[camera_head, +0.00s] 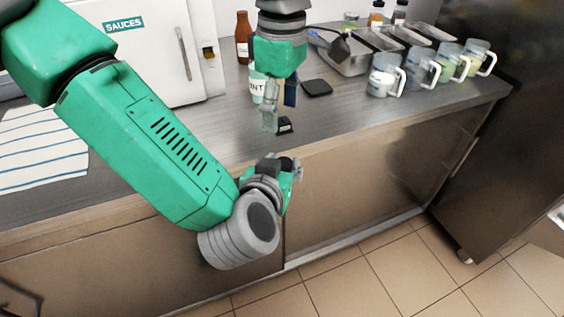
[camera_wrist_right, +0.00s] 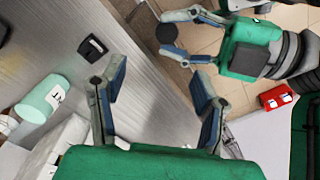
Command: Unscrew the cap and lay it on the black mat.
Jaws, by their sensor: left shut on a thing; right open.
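My left gripper (camera_head: 284,168) is beyond the counter's front edge. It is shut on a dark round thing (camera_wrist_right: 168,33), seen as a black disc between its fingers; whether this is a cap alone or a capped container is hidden. My right gripper (camera_head: 280,112) is above the counter, open and empty; its spread fingers show in the right wrist view (camera_wrist_right: 158,70). A flat black square (camera_head: 317,87), which looks like the mat, lies bare on the counter behind my right gripper. A mint-green container (camera_head: 257,88) with a partly hidden label stands behind my right gripper's fingers.
A small black block with a pale label (camera_head: 285,126) sits near the counter's front edge. Several handled jugs (camera_head: 384,75) and metal trays stand at right. A brown bottle (camera_head: 243,38) and a white cabinet marked SAUCES (camera_head: 150,60) stand behind. A striped cloth (camera_head: 40,150) lies left.

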